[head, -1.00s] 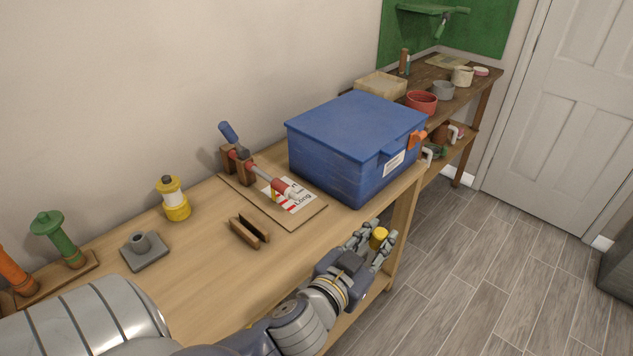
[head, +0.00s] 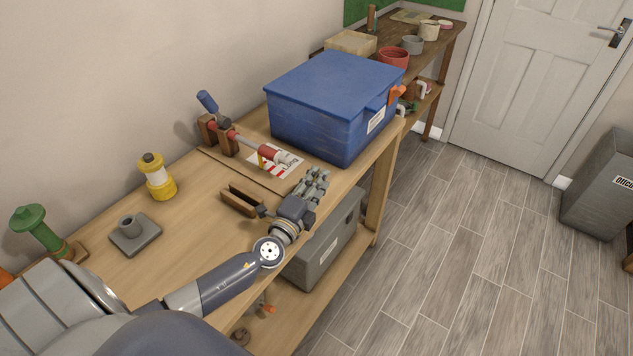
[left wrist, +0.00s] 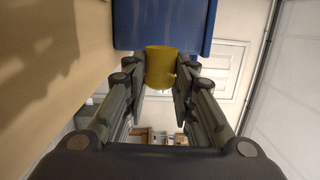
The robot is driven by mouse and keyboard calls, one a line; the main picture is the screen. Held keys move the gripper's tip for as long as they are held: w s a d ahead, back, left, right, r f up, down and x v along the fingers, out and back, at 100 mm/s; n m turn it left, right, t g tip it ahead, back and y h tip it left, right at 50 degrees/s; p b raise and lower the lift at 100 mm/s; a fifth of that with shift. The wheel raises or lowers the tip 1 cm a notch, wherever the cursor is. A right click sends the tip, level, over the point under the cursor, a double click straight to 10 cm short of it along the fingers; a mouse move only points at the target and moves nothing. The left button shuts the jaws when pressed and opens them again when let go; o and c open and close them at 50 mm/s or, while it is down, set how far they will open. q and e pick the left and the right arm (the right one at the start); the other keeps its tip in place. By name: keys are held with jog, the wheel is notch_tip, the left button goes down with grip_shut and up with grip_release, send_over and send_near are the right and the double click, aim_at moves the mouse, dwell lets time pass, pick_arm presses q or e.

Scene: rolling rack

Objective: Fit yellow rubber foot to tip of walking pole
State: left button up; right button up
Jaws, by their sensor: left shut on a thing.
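The walking pole (head: 246,140) lies in a wooden cradle (head: 229,138), its blue handle up at the back left. Its red and pale end slopes down to the front right, over a printed card. My left gripper (head: 317,174) is in front of that end and apart from it, near the bench's front edge. In the left wrist view its fingers (left wrist: 160,85) are shut on the yellow rubber foot (left wrist: 160,66). The fingers hide the foot in the head view. My right gripper is out of view.
A large blue lidded box (head: 330,100) stands just behind my left gripper. A slotted wooden block (head: 242,199), a grey socketed base (head: 134,235) and a yellow-and-white cylinder (head: 157,177) stand on the bench. A grey bin (head: 325,240) is on the lower shelf.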

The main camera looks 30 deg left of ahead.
pick_arm(q)
jog(key=shift+a+f+b, duration=0.15)
jog(key=shift+a+b, duration=0.9)
jog(key=shift+a, duration=0.65)
jog(key=shift+w+a+b, duration=0.15)
jog(key=shift+a+b, duration=0.5)
jog(key=shift+a, duration=0.6)
jog(key=shift+d, duration=0.1)
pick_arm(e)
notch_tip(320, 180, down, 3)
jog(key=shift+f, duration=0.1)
pick_arm(q)
jog(key=shift+r, duration=0.25)
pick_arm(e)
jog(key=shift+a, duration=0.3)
pick_arm(q)
jog(key=shift+f, duration=0.1)
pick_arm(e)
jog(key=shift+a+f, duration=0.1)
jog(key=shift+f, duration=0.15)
